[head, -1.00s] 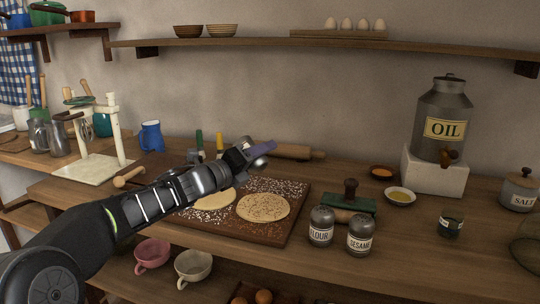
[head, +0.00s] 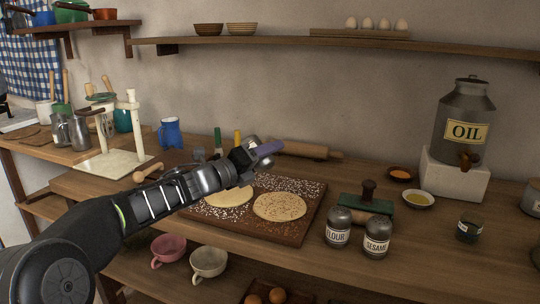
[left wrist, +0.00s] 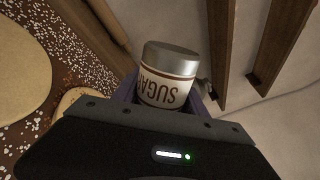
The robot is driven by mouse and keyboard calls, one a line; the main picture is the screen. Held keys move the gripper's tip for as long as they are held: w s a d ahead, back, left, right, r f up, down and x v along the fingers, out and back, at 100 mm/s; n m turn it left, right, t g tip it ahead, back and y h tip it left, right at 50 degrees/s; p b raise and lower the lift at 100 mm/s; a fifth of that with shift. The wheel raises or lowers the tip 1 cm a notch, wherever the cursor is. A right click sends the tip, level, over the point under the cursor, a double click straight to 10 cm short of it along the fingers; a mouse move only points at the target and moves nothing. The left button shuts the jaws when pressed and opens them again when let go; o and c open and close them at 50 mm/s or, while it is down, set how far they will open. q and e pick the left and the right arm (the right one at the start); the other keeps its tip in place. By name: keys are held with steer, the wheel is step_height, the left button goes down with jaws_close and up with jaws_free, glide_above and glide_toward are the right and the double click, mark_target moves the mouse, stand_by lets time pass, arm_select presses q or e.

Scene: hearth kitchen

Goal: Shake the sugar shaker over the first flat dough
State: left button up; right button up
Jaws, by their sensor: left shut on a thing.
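My left gripper (head: 262,150) is above the back part of the dark board (head: 281,231). It is shut on the sugar shaker (left wrist: 168,75), whose metal cap and SUGAR label show in the left wrist view. In the head view the shaker is mostly hidden by the gripper. Two flat doughs lie on the board: the left dough (head: 228,198) is partly hidden by my arm, and the right dough (head: 279,207) is speckled. My right gripper is not in view.
Flour (head: 338,227) and sesame (head: 377,238) shakers stand right of the board. A rolling pin (head: 306,150) lies at the back. The oil can (head: 463,124) stands on a white block at right.

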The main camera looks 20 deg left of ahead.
arm_select(q)
steer(key=shift+s+d+b, duration=0.3)
steer(key=shift+d+b, duration=0.1)
steer(key=shift+d, duration=0.15)
steer(key=shift+r, duration=0.1)
steer(key=shift+w+a+p, duration=1.3)
steer(key=shift+w+a, duration=0.15)
steer(key=shift+a, duration=0.25)
steer(key=shift+a, duration=0.1)
